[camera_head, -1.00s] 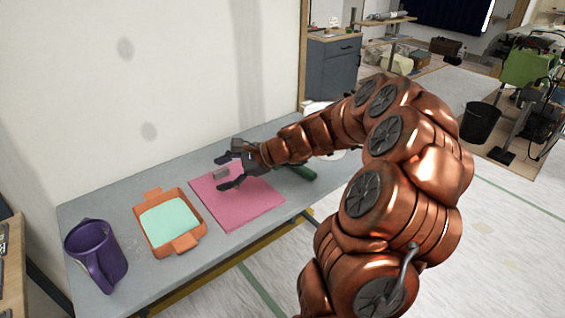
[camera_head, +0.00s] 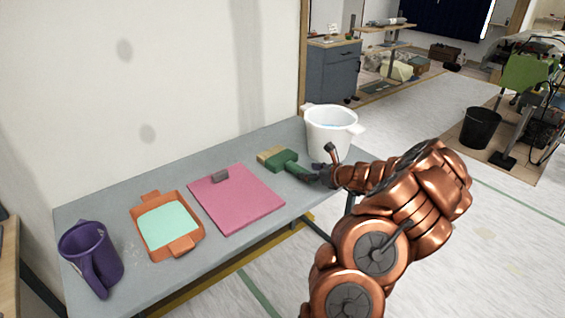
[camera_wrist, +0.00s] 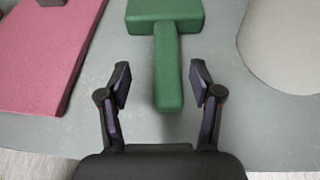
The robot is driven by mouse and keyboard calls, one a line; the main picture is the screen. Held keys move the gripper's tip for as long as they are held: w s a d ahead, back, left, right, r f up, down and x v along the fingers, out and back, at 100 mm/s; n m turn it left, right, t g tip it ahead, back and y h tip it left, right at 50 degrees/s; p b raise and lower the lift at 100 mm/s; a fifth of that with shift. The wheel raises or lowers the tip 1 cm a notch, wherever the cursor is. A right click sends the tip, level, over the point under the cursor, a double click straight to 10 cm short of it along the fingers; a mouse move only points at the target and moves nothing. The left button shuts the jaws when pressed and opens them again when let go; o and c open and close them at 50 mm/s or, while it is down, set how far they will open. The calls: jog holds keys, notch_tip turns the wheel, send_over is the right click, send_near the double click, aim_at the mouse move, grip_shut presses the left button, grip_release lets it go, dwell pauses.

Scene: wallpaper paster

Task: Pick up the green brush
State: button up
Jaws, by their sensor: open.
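The green brush (camera_head: 284,161) lies on the grey table between the pink board and the white pot, with its pale bristles toward the wall and its handle toward the table's front edge. In the wrist view the brush handle (camera_wrist: 168,75) points down the picture, its end between the tips of my open gripper (camera_wrist: 160,85). The fingers stand apart from the handle on both sides, and nothing is held. In the head view my gripper (camera_head: 328,164) is at the handle's end, partly overlapping it. The height gap between gripper and handle is hard to tell.
A pink board (camera_head: 238,205) with a small grey block (camera_head: 220,176) lies left of the brush. The white pot (camera_head: 331,135) stands close on the right. An orange tray (camera_head: 140,226) and a purple jug (camera_head: 91,255) are further left. The wall is behind the table.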

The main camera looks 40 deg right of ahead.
aim_at(301, 169)
jog(key=shift+d+p+x, duration=0.2)
jog(key=shift+x, duration=1.15)
jog(key=shift+d+p+x, duration=0.15)
jog(key=shift+d+x, duration=0.05)
jog(key=shift+x, duration=1.15)
jog(key=shift+s+f, duration=0.1)
jog(key=shift+c, duration=0.4)
grip_shut()
notch_tip(301, 169, up, 10)
jog(key=shift+r, duration=0.1)
jog(key=c, duration=0.7)
grip_release()
grip_shut()
